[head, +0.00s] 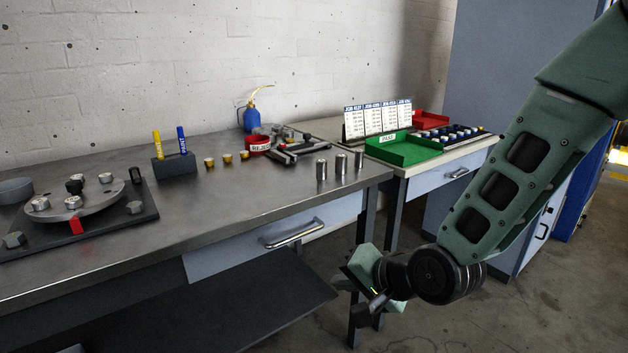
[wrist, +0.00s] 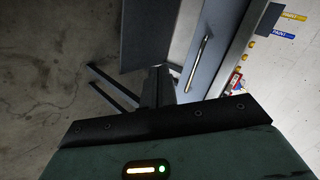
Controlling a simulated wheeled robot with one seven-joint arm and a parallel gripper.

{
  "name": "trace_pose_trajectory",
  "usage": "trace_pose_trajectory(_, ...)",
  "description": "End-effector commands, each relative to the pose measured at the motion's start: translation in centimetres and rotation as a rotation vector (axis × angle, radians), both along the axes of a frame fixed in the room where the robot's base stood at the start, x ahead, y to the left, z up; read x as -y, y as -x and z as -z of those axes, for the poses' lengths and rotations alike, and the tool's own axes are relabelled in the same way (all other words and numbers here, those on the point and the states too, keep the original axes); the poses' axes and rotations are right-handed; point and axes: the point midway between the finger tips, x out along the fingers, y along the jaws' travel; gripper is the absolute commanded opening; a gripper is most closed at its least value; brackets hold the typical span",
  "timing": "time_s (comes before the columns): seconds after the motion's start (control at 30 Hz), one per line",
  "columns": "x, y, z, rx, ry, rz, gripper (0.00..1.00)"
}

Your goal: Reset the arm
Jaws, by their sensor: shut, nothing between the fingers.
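My arm (head: 510,160) comes in from the upper right of the head view and bends at a dark wrist joint (head: 435,275). My gripper (head: 352,292) hangs in front of the workbench, below its top and over the floor. In the wrist view the dark fingers (wrist: 158,86) are together and hold nothing. The nearest bench parts in that view are a drawer front with a bar handle (wrist: 197,62); I see no contact with it.
A second table holds a green tray (head: 404,154). Concrete floor (head: 520,320) is open at right.

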Motion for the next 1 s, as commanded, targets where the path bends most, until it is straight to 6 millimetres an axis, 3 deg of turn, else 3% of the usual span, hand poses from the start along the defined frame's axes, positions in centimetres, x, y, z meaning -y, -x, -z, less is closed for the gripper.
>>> trace_pose_trajectory(0.13,0.2,5.5,-0.8,-0.022,0.310,-0.270,0.00)
trace_pose_trajectory(0.3,2.2,12.0,-2.2,-0.078,0.590,-0.567,0.00)
trace_pose_trajectory(0.7,7.4,23.4,-6.4,-0.206,0.878,-1.088,0.00)
trace_pose_trajectory(1.0,7.3,23.0,-13.6,-0.212,0.870,-1.071,0.00)
